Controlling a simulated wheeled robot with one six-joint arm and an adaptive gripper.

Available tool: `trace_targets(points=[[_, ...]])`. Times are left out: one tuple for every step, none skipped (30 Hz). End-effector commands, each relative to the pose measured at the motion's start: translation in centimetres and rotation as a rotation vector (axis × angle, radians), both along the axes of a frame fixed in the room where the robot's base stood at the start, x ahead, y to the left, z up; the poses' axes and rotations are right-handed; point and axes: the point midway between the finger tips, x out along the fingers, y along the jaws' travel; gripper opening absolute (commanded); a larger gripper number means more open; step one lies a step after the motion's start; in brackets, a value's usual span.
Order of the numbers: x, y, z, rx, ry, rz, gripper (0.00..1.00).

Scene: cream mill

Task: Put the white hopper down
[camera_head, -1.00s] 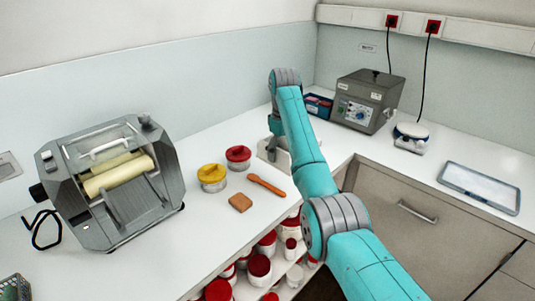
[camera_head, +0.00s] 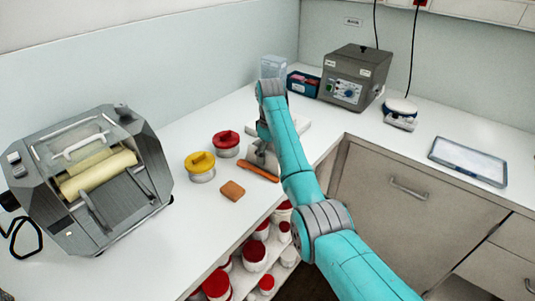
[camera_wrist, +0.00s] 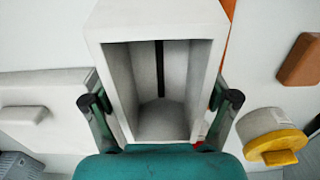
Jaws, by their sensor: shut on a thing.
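The white hopper (camera_wrist: 160,122) is a pale, open box-like chute with a dark slot in its far wall. In the wrist view it sits between the two fingers of my gripper (camera_wrist: 160,108), which is shut on its sides. In the head view my gripper (camera_head: 263,150) is low over the counter, just beyond the orange spatula (camera_head: 259,171). My arm hides much of the hopper there. I cannot tell whether the hopper touches the counter.
A red-lidded jar (camera_head: 226,144), a yellow-lidded jar (camera_head: 200,167) and a brown block (camera_head: 232,191) stand close left of my gripper. The grey mill (camera_head: 90,180) is farther left. A control box (camera_head: 354,78), scale (camera_head: 400,112) and tray (camera_head: 468,161) are to the right.

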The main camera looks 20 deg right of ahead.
Motion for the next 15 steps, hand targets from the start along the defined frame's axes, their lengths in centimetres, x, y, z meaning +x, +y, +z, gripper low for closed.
trace_targets(points=[[-0.01,-0.11,-0.29,0.0,-0.001,0.0,0.45],[0.0,-0.12,-0.35,0.0,-0.003,0.0,0.45],[0.01,-0.13,-0.34,0.0,-0.004,0.0,0.45],[0.01,-0.12,-0.32,0.0,-0.004,0.0,0.45],[0.01,-0.12,-0.32,0.0,-0.004,0.0,0.45],[0.01,-0.12,-0.32,0.0,-0.003,0.0,0.45],[0.0,-0.11,-0.32,0.0,-0.003,0.0,0.45],[0.0,-0.11,-0.33,0.0,-0.003,0.0,0.45],[0.0,-0.1,-0.39,0.0,-0.002,0.0,0.45],[-0.01,-0.11,-0.46,0.0,-0.002,0.0,0.45],[-0.01,-0.11,-0.54,0.0,-0.002,0.0,0.45],[-0.01,-0.11,-0.56,0.0,-0.001,0.0,0.93],[-0.01,-0.11,-0.55,0.0,-0.001,0.0,1.0],[-0.02,-0.1,-0.55,0.0,-0.001,0.0,1.0],[-0.02,-0.1,-0.55,0.0,-0.001,0.0,1.0]])
